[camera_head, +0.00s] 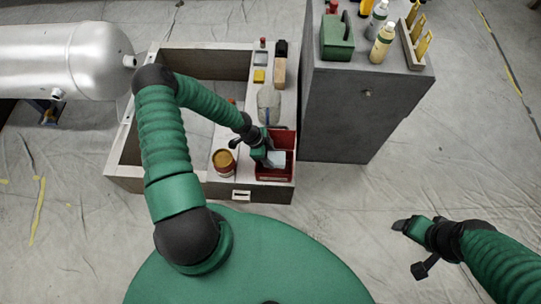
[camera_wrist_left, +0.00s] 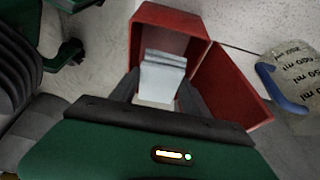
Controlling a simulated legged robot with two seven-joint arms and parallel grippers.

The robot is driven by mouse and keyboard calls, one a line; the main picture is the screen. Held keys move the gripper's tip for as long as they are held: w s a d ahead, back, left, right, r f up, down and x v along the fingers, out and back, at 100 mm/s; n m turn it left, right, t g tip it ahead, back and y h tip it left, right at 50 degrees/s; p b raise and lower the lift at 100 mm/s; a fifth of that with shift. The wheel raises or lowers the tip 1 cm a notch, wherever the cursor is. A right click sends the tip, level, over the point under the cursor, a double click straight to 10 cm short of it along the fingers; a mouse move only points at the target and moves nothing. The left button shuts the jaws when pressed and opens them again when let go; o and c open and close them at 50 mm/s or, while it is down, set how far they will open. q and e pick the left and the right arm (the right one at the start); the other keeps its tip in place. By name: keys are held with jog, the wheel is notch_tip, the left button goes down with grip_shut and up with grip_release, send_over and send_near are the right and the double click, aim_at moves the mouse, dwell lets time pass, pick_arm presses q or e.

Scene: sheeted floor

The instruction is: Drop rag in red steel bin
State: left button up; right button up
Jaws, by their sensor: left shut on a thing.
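The red steel bin (camera_head: 284,171) stands at the front right corner of the box-shaped bench. Its red walls show in the left wrist view (camera_wrist_left: 165,22), with the open inside beyond my gripper. My left gripper (camera_head: 268,157) is over the bin and shut on the rag (camera_head: 276,159). The rag is pale blue-white and folded, and it sits between the fingers in the left wrist view (camera_wrist_left: 162,75). I cannot tell if the rag touches the bin. My right gripper (camera_head: 402,225) is over the floor at the right, away from the bench; its opening is unclear.
A grey cabinet (camera_head: 340,115) with bottles and a green box stands at right. A silver tank (camera_head: 75,60) is at left.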

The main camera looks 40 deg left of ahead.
pick_arm(q)
jog(key=o, duration=1.3)
jog(key=p+v, duration=0.6)
jog(key=v, duration=1.1)
jog(key=s+d+r+n+y, duration=0.2)
jog(key=s+d+r+n, duration=0.1)
jog(key=d+r+n, duration=0.5)
jog(key=s+d+r+n+y, duration=0.25)
jog(key=d+r, duration=0.35)
jog(key=r, duration=0.5)
jog(key=shift+n+h, duration=0.35)
jog(key=shift+n, duration=0.2)
jog(key=r+p, duration=1.5)
jog(key=shift+w+d+p, duration=0.1)
jog(key=shift+d+p, duration=0.1)
jog(key=shift+p, duration=0.1)
